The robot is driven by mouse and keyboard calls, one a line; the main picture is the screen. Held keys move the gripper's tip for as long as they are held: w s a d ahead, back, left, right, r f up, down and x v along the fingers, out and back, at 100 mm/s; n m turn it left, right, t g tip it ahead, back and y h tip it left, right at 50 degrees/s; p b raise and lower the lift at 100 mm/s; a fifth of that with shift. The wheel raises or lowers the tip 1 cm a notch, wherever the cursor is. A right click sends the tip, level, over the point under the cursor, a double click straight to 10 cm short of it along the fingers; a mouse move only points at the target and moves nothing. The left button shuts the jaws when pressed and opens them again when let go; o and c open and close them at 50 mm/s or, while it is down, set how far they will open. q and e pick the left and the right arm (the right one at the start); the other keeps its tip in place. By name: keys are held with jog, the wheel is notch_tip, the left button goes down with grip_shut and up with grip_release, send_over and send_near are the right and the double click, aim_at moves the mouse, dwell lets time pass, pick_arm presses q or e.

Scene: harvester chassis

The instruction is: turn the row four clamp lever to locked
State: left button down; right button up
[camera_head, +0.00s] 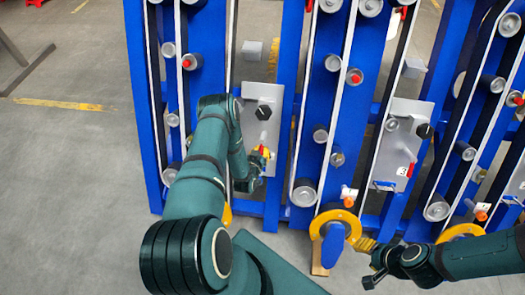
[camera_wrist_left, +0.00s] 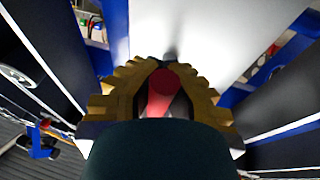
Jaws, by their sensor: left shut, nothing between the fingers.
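A red clamp lever (camera_head: 262,150) stands on the grey plate (camera_head: 279,98) of the left blue row. I cannot read a row number there. My left gripper (camera_head: 262,156) is right at this lever, and its yellow fingers partly hide it. In the left wrist view the red lever (camera_wrist_left: 160,92) shows through the gap framed by the toothed yellow fingers (camera_wrist_left: 160,66). The fingers are shut, without a grip on the lever. My right gripper (camera_head: 364,244) is low on the right, beside a yellow ring; its finger opening is unclear.
A second grey plate (camera_head: 399,143) with another red lever (camera_head: 411,169) is on the row to the right. Yellow rings (camera_head: 333,222) and orange-tipped pegs (camera_head: 348,202) are near the frame's lower edge. Rollers stick out along the blue uprights. Open floor (camera_head: 60,170) lies left.

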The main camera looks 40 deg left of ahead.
pick_arm(q)
jog(key=shift+s+f, duration=0.1)
jog(key=c, duration=0.9)
grip_release()
jog(key=v, duration=1.2)
